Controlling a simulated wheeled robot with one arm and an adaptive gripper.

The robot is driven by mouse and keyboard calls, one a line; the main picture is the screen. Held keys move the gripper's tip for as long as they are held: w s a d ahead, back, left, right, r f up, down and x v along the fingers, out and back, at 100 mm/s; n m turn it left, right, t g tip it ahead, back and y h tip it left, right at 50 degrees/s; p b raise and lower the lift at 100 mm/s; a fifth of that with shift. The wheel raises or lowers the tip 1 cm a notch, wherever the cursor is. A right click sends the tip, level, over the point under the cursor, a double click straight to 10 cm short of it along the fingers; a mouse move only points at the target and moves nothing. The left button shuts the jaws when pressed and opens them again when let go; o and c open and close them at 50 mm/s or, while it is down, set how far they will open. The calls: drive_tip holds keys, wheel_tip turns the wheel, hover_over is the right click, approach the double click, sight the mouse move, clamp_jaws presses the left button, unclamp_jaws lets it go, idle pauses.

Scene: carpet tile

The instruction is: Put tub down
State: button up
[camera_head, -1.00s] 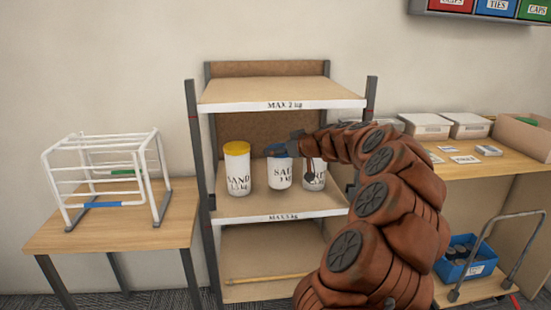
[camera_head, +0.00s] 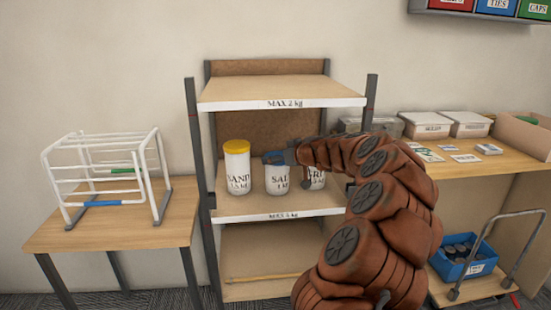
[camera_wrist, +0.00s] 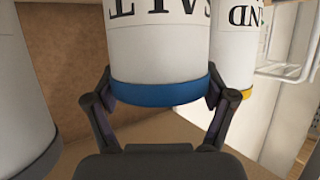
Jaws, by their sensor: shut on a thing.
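The salt tub (camera_head: 277,178), white with a blue lid and black lettering, is upright at the middle shelf (camera_head: 240,217) of the rack. My gripper (camera_head: 274,158) is shut on it at the blue lid. In the wrist view the picture is upside down, and the fingers of my gripper (camera_wrist: 160,92) flank the blue lid (camera_wrist: 160,94) of the tub. The tub's base is at or very near the shelf board; I cannot tell whether it touches.
A yellow-lidded sand tub (camera_head: 237,170) stands just left, and a third tub (camera_head: 316,178), partly hidden by my arm, just right. The upper shelf (camera_head: 275,90) is empty. A white wire frame (camera_head: 105,170) stands on the left table (camera_head: 150,235).

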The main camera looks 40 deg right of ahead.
drive_tip(key=o, duration=1.7)
drive_tip(key=shift+s+r, duration=0.1)
drive_tip(key=shift+r, duration=0.1)
drive_tip(key=v, duration=1.1)
drive_tip(key=shift+s, duration=0.4)
